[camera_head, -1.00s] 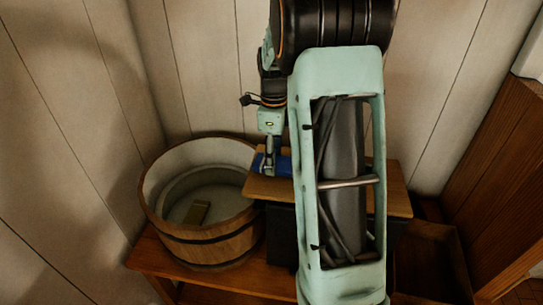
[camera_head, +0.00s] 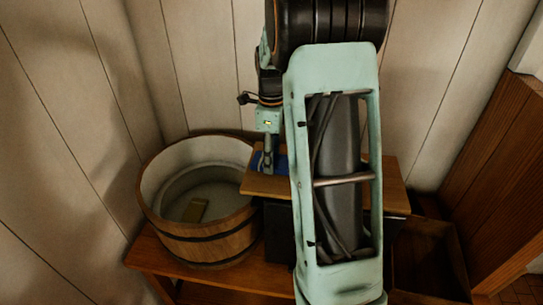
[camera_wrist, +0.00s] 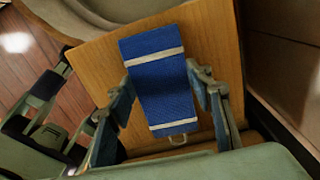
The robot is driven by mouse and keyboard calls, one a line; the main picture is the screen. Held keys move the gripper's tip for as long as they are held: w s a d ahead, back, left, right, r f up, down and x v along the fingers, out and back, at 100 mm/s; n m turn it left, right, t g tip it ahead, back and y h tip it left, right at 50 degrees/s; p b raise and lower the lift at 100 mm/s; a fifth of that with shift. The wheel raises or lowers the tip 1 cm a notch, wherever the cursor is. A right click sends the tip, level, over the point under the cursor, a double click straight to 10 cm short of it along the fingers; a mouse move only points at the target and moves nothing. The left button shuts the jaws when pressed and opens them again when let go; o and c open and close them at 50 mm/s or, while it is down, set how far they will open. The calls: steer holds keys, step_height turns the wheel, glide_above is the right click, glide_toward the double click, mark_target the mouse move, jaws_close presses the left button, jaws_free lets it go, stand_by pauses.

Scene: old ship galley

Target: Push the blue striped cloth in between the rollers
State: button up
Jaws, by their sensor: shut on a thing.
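The blue striped cloth (camera_wrist: 160,95) is a flat blue strip with white bands near its ends and a small loop at its lower edge. It lies on a wooden board (camera_wrist: 92,62). My gripper (camera_wrist: 163,80) is shut on the cloth, with one finger at each side edge. In the head view my gripper (camera_head: 267,165) points down at the board's left part, and a bit of blue cloth (camera_head: 281,163) shows beside it. My arm hides much of the board. I cannot make out the rollers in either view.
A plank wall is close behind, and an open wooden box (camera_head: 430,262) is at right.

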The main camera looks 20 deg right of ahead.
steer(key=shift+s+d, duration=0.3)
steer(key=shift+d, duration=0.15)
steer(key=shift+s+d, duration=0.45)
steer(key=shift+d, duration=0.3)
steer(key=shift+s+d, duration=0.25)
steer(key=shift+d, duration=0.1)
steer(key=o, duration=1.3)
